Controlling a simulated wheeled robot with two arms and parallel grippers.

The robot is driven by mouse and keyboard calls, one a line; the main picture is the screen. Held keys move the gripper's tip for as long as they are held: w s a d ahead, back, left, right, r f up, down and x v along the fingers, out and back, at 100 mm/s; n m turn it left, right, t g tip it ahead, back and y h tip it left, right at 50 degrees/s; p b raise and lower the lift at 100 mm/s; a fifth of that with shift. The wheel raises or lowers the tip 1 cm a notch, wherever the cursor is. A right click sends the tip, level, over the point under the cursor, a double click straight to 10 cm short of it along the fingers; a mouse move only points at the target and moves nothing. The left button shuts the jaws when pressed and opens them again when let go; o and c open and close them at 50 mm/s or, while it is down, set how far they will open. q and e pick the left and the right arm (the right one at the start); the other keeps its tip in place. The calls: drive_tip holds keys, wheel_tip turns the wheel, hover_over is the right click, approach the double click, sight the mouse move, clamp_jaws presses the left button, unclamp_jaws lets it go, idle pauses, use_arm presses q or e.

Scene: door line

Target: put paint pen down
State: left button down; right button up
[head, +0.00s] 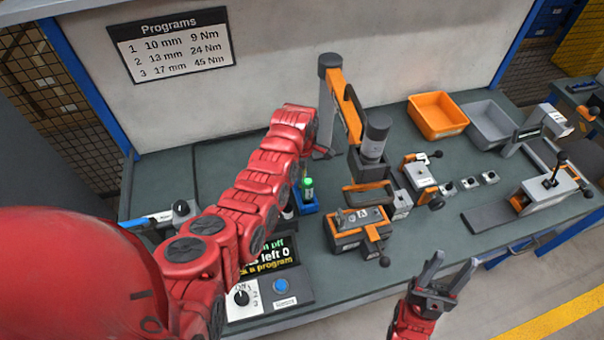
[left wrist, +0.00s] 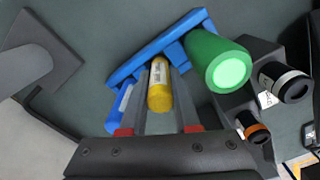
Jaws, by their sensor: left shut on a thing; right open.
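The paint pen (left wrist: 160,88), a yellow cylinder with a pale label, is between the fingers of my left gripper (left wrist: 158,72) in the left wrist view. The gripper is shut on it. The pen's far end is at the blue holder (left wrist: 128,70); I cannot tell whether it rests in it. The holder also shows in the head view (head: 309,207), where my red left arm hides the pen and left gripper. A green-capped item (left wrist: 218,62) stands at the holder beside the pen. My right gripper (head: 441,274) is open and empty near the bench's front edge.
A control box (head: 285,283) with a display stands in front of the holder. An orange-and-black fixture (head: 358,230) and an orange post (head: 345,105) stand to the right. Orange (head: 437,115) and grey (head: 491,125) bins sit at the back right. Dark cylinders (left wrist: 285,84) lie close right of the green-capped item.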

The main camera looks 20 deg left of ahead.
use_arm(q)
drive_tip(key=c, duration=1.1)
unclamp_jaws()
drive_tip(key=shift+f, duration=0.15)
drive_tip(key=o, duration=0.5)
drive_tip(key=shift+c, duration=0.2)
drive_tip(key=shift+r, duration=0.25)
wheel_tip(320, 180, up, 6)
drive_tip(key=b, duration=0.2)
drive_tip(key=shift+w+f+b, duration=0.15)
drive_tip(key=shift+f+b, duration=0.05)
drive_tip(key=shift+b, duration=0.1)
drive_tip(key=r+p, duration=0.4)
drive_tip(key=r, duration=0.2)
drive_tip(key=shift+s+r, duration=0.1)
drive_tip(key=shift+s, duration=0.1)
